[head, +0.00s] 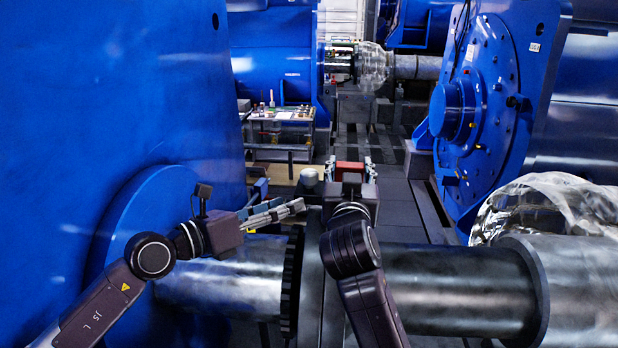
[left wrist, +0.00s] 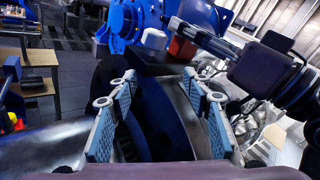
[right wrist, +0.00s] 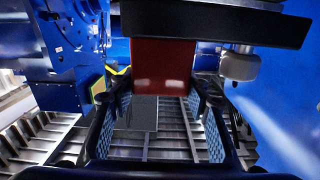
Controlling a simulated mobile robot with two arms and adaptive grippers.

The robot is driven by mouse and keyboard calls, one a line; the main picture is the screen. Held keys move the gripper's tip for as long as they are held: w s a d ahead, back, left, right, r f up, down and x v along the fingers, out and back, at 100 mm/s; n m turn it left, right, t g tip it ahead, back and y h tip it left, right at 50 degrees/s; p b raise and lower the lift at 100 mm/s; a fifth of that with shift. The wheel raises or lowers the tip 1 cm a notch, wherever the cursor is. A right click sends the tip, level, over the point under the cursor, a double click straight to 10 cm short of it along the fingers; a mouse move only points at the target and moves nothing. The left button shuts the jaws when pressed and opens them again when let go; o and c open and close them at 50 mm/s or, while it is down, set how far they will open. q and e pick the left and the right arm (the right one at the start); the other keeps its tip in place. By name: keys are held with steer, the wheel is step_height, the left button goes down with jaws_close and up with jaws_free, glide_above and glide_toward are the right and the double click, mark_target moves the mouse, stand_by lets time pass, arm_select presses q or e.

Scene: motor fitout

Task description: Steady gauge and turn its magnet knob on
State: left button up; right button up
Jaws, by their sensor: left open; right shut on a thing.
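The gauge shows as a red block (head: 350,167) above the shaft coupling, under a dark bar (right wrist: 215,22) in the right wrist view. My right gripper (head: 350,178) is shut on the red block, with a finger on each side in the right wrist view. A pale grey rounded part (head: 308,177) sits left of the block; it also shows in the left wrist view (left wrist: 154,39). I cannot tell whether it is the knob. My left gripper (head: 290,212) is open and empty over the coupling, apart from the pale part. The gauge's dial is not clearly visible.
The dark coupling disc (head: 312,285) and steel shaft (head: 225,280) lie below my grippers. Large blue motor housings stand left (head: 100,100) and right (head: 480,100). A table (head: 283,114) with small items stands behind. Clear plastic wrap (head: 535,205) lies at right.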

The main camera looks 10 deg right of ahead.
mark_target(303, 181)
steer(key=shift+f, duration=0.1)
arm_select(q)
steer(key=w+d+m, duration=0.1)
steer(key=w+d, duration=0.1)
steer(key=w+d+r+m+t, duration=0.1)
steer(key=w+d, duration=0.1)
steer(key=w+d+r+m+t, duration=0.1)
steer(key=w+d, duration=0.2)
steer(key=shift+r, duration=0.2)
stand_by(0.3)
steer(key=c, duration=1.2)
steer(key=shift+o, duration=0.2)
steer(key=shift+m, duration=0.3)
